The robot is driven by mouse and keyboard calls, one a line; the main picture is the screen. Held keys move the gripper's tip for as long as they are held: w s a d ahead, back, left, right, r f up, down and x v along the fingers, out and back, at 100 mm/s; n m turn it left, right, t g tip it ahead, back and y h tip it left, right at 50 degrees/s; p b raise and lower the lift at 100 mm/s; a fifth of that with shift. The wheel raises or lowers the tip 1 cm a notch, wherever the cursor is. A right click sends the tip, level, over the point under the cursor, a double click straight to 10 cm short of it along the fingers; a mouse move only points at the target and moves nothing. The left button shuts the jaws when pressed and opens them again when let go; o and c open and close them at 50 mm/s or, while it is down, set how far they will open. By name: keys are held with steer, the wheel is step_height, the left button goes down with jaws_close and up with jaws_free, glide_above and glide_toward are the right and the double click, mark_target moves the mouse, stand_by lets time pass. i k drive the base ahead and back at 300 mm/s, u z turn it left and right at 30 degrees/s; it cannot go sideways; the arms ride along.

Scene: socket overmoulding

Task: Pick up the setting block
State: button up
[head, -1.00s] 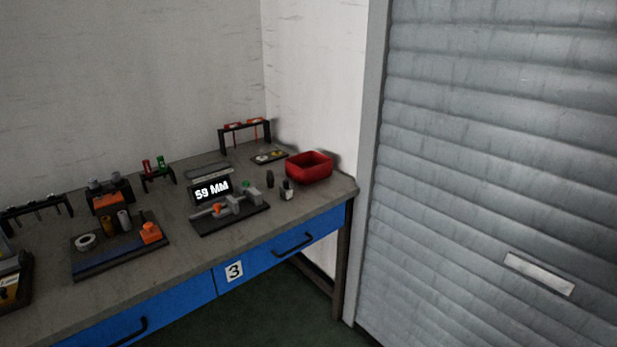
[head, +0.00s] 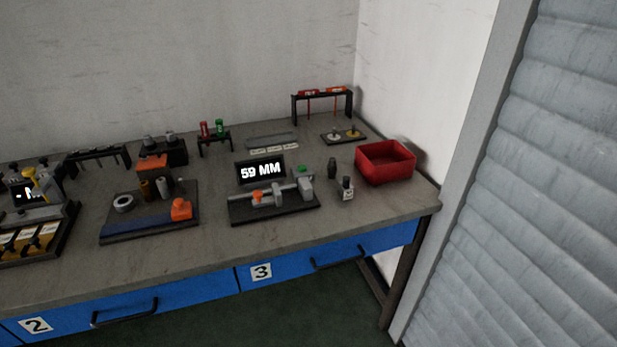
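No part is clearly marked as the setting block, and I cannot tell which one it is. A small dark upright block with a pale label (head: 345,188) stands right of the measuring fixture (head: 275,208). A dark cylindrical piece (head: 332,168) stands just behind it. The fixture carries a grey slide, an orange knob, a green button and a display (head: 261,171) reading "59 MM". A flat grey tray (head: 272,140) with pale labels along its front lies behind the display. My gripper is not in view.
A red bin (head: 385,163) stands at the bench's right end. Behind are a black rack with red tools (head: 322,93) and a small dark plate (head: 343,138). A base with an orange block (head: 181,209) is left. Blue drawers (head: 330,254) run below; a shutter is right.

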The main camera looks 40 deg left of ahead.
mark_target(345, 190)
steer(key=u, duration=0.95)
steer(key=i, duration=1)
steer(key=u, duration=0.9)
